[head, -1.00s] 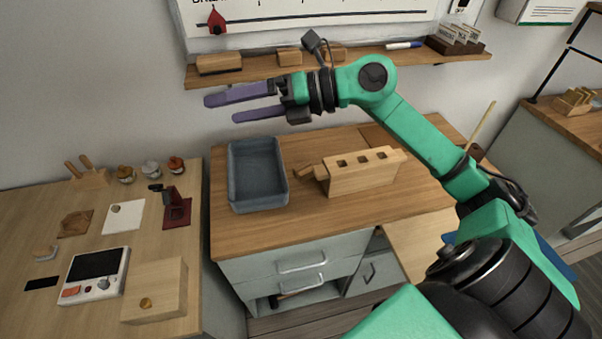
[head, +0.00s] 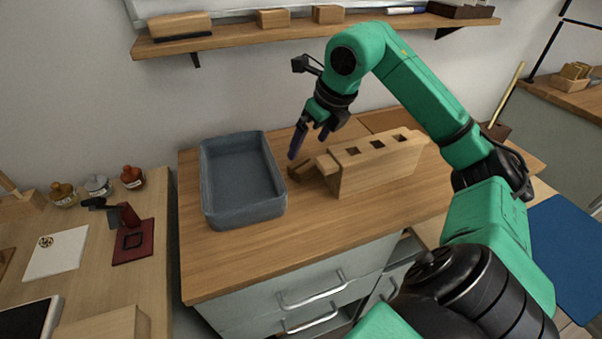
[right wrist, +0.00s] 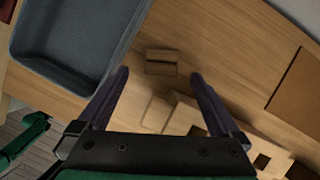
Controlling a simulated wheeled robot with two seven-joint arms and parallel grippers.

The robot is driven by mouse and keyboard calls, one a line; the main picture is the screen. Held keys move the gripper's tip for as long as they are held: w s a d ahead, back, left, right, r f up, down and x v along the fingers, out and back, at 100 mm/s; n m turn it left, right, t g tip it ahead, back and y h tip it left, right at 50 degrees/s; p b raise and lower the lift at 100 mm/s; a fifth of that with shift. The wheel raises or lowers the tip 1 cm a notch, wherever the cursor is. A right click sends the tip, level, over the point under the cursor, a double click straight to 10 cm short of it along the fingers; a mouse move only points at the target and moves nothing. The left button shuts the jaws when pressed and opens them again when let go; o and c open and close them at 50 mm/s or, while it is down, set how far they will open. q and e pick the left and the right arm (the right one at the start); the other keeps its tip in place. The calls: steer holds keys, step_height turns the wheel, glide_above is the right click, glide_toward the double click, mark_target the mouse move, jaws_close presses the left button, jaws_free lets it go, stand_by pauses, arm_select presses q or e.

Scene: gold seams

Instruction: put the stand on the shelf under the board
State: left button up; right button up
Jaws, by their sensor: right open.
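The stand looks to be the small grooved wooden block (head: 301,168) on the wooden counter (head: 240,262), between the blue-grey tray and a long block with square holes. In the right wrist view the stand (right wrist: 161,62) lies between the fingertips in the picture, with a dark groove across it. My right gripper (head: 309,146) is open and empty, pointing down above the stand, apparently not touching it. The shelf (head: 225,40) runs along the wall under the white board (head: 235,8), of which only the lower edge shows. My left gripper is out of view.
The tray (head: 208,200) stands just left of the stand, and the holed block (head: 375,175) just right. On the shelf are a felt-bottomed eraser-like block (head: 180,26), two small wooden blocks (head: 272,18), a marker (head: 405,10) and a dark box (head: 460,10). Bare shelf shows between them.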

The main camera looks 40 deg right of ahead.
mark_target(299, 162)
steer(key=x, duration=0.8)
steer(key=shift+w+d+f+p, duration=0.1)
steer(key=shift+w+d+p, duration=0.1)
steer(key=shift+p, duration=0.2)
steer(key=shift+s, duration=0.1)
steer(key=c, duration=1.3)
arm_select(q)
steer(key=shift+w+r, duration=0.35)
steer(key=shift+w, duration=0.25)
